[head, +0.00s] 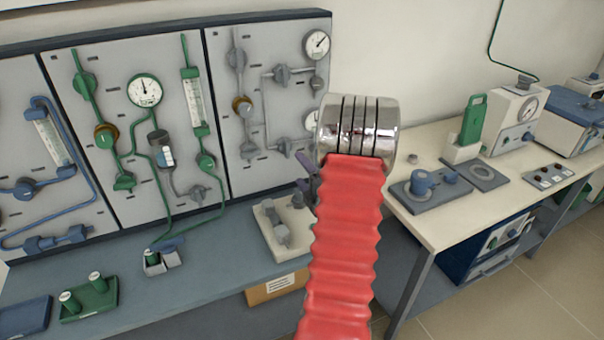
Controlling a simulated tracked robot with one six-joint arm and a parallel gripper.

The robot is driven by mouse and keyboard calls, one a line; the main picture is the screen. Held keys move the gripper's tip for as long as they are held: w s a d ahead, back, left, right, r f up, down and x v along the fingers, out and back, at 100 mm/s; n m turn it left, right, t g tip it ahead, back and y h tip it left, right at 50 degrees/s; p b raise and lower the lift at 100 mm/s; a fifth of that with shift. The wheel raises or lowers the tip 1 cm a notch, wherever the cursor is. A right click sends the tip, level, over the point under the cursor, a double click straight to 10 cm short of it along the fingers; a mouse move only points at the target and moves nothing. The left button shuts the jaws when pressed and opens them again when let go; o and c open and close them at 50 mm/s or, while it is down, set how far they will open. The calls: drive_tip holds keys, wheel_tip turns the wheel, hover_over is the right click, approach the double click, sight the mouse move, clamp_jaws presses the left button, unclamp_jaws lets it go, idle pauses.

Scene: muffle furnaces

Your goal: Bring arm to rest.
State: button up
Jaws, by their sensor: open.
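My arm rises from the bottom of the head view, a red ribbed sleeve topped by a shiny metal joint. My gripper (302,172) shows only in part, as dark purplish fingers at the left side of the sleeve; the rest is hidden behind the arm. It looks open, and I see nothing held in it. It appears in front of the panel's lower right edge, above a pale block with a grey fitting (283,230); I cannot tell the distance between them.
A gauge and pipe panel (217,185) stands behind the left bench (205,290). That bench holds a green tray (100,304) with green cylinders and a blue tray (25,318). The right bench (425,150) carries a blue fitting on a plate (425,185) and instruments. Floor shows at lower right.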

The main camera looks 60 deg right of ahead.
idle(0.8)
drive_tip(key=w+a+r+m+g+y, duration=0.2)
drive_tip(key=w+a+r+m, duration=0.1)
drive_tip(key=w+a+r, duration=0.6)
drive_tip(key=a+r+m+g+y, duration=0.1)
drive_tip(key=a+r+m+g, duration=0.15)
drive_tip(key=a, duration=1.15)
drive_tip(key=s+a+m+g+y, duration=0.1)
drive_tip(key=s+a+m+y, duration=0.1)
drive_tip(key=s+a, duration=0.5)
drive_tip(key=s+a+r+m+g+y, duration=0.1)
drive_tip(key=s+a+m+g+y, duration=0.1)
drive_tip(key=s+a, duration=0.5)
drive_tip(key=s+a+m+g+y, duration=0.2)
drive_tip(key=s+a, duration=0.5)
drive_tip(key=a, duration=0.8)
drive_tip(key=shift+a+r, duration=0.3)
drive_tip(key=shift+r, duration=0.05)
